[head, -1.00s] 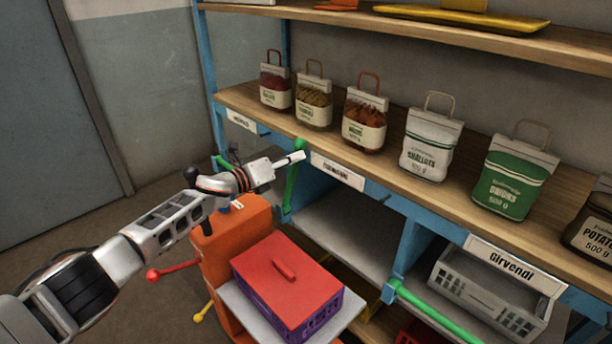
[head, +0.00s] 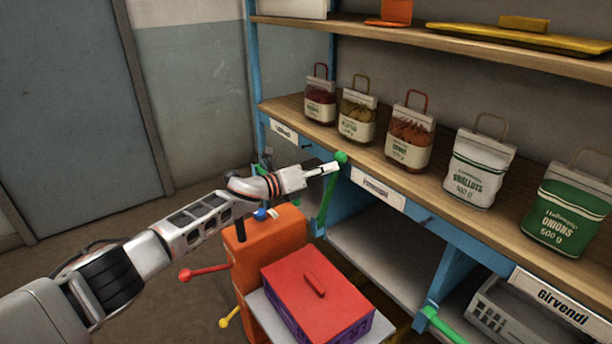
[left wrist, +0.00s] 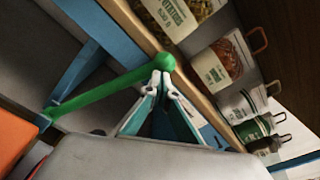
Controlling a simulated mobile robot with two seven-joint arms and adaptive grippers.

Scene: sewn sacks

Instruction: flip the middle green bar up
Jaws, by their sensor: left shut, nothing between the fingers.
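The middle green bar (head: 329,195) stands steeply up, slightly tilted, at the front of the blue shelf frame, with a round green knob (head: 341,157) at its top by the wooden shelf edge. My left gripper (head: 335,168) is shut and empty, its tips at the bar just below the knob. In the left wrist view the bar (left wrist: 105,90) runs up to the knob, and the fingertips (left wrist: 161,76) meet close beside it; I cannot tell whether they touch. Another green bar (head: 445,326) slopes down at lower right. My right gripper is not in view.
Several bags, among them shallots (head: 478,170) and onions (head: 567,210), stand on the wooden shelf above. A red-lidded purple crate (head: 318,290) stands beside an orange body (head: 262,255) below my arm. A grey crate (head: 535,318) sits at lower right.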

